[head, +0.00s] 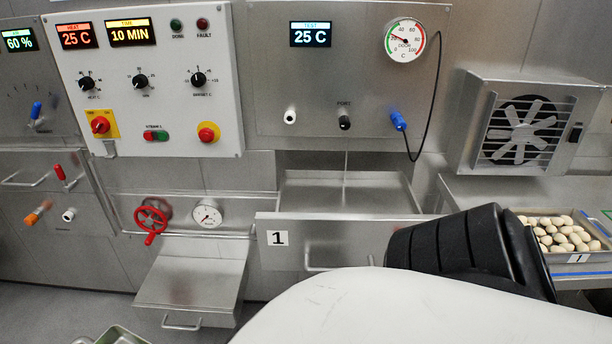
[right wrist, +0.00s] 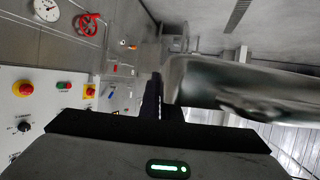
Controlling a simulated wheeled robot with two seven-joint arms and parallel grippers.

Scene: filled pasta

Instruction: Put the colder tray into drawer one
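Drawer one (head: 312,236), with a "1" label, is pulled open at the middle of the head view; its visible interior is empty. A metal tray of pale filled pasta (head: 588,257), its front tag unclear, sits at the right. My right gripper (right wrist: 164,100) is hidden in the head view. In the right wrist view it looks shut on the rim of a metal tray (right wrist: 245,82), whose contents are hidden. A tray corner (head: 122,336) shows at the head view's bottom left; it may be the same tray. My left gripper is out of view.
A test panel (head: 350,70) reads 25 C beside a round door dial (head: 405,40). A blue-tipped probe (head: 398,121) hangs on its cable. A lower drawer or flap (head: 195,278) stands out at the left, below a red valve wheel (head: 151,218). A fan unit (head: 480,120) stands right.

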